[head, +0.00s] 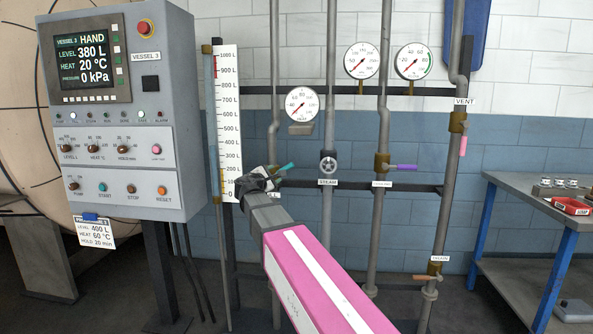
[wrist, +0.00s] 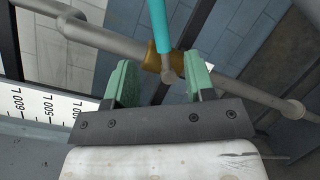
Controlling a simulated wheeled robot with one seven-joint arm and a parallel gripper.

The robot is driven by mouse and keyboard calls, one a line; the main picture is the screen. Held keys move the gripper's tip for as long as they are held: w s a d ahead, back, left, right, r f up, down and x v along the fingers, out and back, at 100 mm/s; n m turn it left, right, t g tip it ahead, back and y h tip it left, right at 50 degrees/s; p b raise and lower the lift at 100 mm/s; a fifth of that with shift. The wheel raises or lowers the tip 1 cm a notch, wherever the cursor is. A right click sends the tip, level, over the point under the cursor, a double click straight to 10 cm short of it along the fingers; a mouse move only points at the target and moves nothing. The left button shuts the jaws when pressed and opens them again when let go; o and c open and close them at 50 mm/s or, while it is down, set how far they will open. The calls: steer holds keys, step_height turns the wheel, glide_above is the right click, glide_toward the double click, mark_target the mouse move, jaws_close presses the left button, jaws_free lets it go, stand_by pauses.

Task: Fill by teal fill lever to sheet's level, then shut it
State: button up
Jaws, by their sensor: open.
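The teal fill lever (head: 285,167) slants up to the right from its valve, neither straight along nor straight across the upright pipe. In the wrist view the teal lever (wrist: 160,25) runs from the brass valve (wrist: 163,57) between my fingers. My gripper (wrist: 160,78) is open, with a green finger on each side of the lever and gaps between. In the head view my gripper (head: 262,180) hides the fill valve. The display (head: 86,62) reads HAND, level 380 L, 20 °C, 0 kPa. The sheet (head: 95,231) reads level 400 L, heat 60 °C, hold 20 min.
The level scale (head: 228,120) stands left of the fill pipe. To the right are the steam wheel (head: 328,165), purple lever (head: 402,167), pink vent lever (head: 463,146) and orange drain lever (head: 447,277). A blue-legged table (head: 510,190) stands far right.

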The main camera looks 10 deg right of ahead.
steer(key=x, duration=1)
steer(key=shift+w+d, duration=0.15)
steer(key=shift+w, duration=0.05)
steer(key=shift+c, duration=0.4)
jaws_close()
